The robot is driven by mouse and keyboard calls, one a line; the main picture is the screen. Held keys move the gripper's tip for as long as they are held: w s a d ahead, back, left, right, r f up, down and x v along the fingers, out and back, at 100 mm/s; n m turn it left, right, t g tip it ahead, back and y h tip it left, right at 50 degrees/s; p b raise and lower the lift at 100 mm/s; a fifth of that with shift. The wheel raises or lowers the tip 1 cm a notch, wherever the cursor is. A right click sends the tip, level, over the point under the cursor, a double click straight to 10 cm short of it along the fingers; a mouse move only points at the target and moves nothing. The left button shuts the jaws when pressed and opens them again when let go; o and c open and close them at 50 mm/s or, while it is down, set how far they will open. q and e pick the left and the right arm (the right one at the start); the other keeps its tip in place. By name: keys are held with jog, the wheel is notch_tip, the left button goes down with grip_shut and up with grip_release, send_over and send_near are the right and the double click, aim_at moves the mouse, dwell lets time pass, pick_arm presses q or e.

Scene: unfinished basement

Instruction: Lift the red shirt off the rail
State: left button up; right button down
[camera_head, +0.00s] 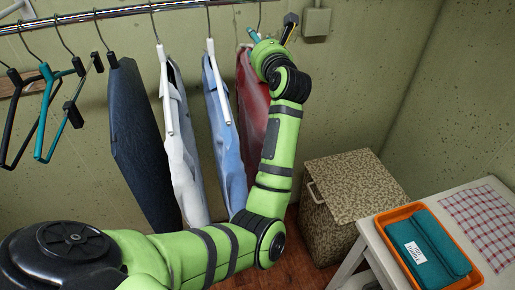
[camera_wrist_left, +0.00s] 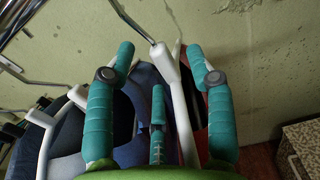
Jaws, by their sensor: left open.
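The red shirt (camera_head: 252,110) hangs at the right end of the row on the rail (camera_head: 130,11), partly hidden behind my left arm. My left gripper (camera_head: 272,33) is at the top of the red shirt, just below the rail. In the left wrist view the gripper (camera_wrist_left: 160,58) is open, its teal fingers spread on both sides of a white hanger (camera_wrist_left: 168,66). The hanger's neck stands between the fingers, with no clear contact. A sliver of red cloth shows behind the right finger. My right gripper is not in view.
A light blue shirt (camera_head: 225,125), a white shirt (camera_head: 187,155) and a dark blue garment (camera_head: 135,140) hang to the left, then empty hangers (camera_head: 45,110). A speckled hamper (camera_head: 350,190) stands right. A table (camera_head: 475,187) holds an orange tray (camera_head: 376,222) with folded teal cloth (camera_head: 425,245).

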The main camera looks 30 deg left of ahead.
pick_arm(q)
jog(key=shift+x, duration=1.05)
grip_shut()
jog(key=shift+r, duration=0.1)
